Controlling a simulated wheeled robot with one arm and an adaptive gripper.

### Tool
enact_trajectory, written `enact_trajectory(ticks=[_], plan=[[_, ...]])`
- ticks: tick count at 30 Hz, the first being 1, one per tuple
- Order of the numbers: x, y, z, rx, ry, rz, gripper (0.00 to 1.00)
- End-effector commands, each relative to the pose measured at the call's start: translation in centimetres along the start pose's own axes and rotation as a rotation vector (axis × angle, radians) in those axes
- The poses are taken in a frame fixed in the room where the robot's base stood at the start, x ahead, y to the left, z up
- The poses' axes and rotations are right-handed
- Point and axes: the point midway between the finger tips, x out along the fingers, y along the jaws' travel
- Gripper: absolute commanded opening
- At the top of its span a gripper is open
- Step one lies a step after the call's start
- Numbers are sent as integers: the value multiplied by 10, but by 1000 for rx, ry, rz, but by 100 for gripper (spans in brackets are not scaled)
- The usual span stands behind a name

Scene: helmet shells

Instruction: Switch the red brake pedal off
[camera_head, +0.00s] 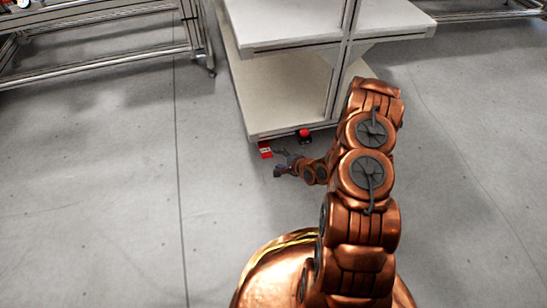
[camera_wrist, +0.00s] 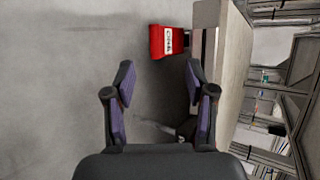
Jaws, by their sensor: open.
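The red brake pedal (camera_head: 265,149) is a small red block with a white label, low at the front edge of the shelf unit. It also shows in the wrist view (camera_wrist: 170,42), at the top, beyond the fingertips and slightly right of centre. My gripper (camera_head: 281,164) is just to the right of and below it in the head view. In the wrist view my gripper (camera_wrist: 158,78) is open and empty, with its two dark fingers apart. It does not appear to touch the pedal. I cannot tell whether the pedal is on or off.
The white shelf unit (camera_head: 285,92) stands right behind the pedal; its edge (camera_wrist: 205,75) runs close to my right finger. A red round button (camera_head: 304,133) sits at that edge. A metal-frame table (camera_head: 100,60) stands at the upper left. The floor to the left is clear.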

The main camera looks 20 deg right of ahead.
Motion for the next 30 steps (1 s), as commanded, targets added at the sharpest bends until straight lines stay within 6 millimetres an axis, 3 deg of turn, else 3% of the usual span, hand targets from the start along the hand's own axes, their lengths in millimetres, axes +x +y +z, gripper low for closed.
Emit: enact_trajectory(ticks=[9,26,30], plan=[[-24,-1,-1,-2,1,-1,55],[-25,-1,0,-3,1,0,55],[-30,-12,1,-33,4,20,55]])
